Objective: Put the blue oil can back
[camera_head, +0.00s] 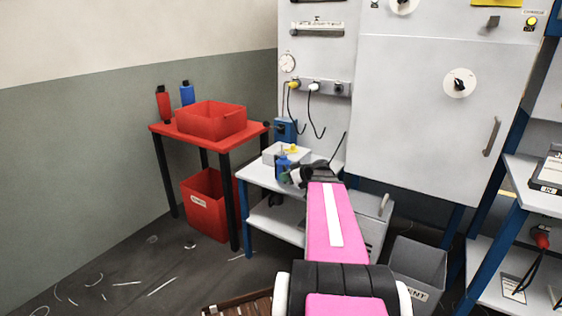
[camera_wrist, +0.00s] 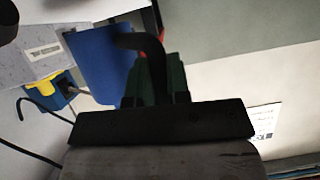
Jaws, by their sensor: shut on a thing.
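The blue oil can (camera_head: 282,164) stands out small at the left end of my arm in the head view, above the small grey bench (camera_head: 258,178). In the wrist view its blue body (camera_wrist: 103,62) fills the upper left, with a curved black part beside it. My gripper (camera_head: 293,174) is shut on the oil can; its dark fingers also show in the wrist view (camera_wrist: 155,78). The contact is partly hidden, and I cannot tell whether the can touches the bench top.
A light tray (camera_head: 270,158) with a yellow item sits on the bench. A red table (camera_head: 160,130) at the left bears a red bin (camera_head: 211,121), a red bottle (camera_head: 163,103) and another blue bottle (camera_head: 187,94). The machine cabinet (camera_head: 415,125) stands behind; a grey bin (camera_head: 415,271) is at right.

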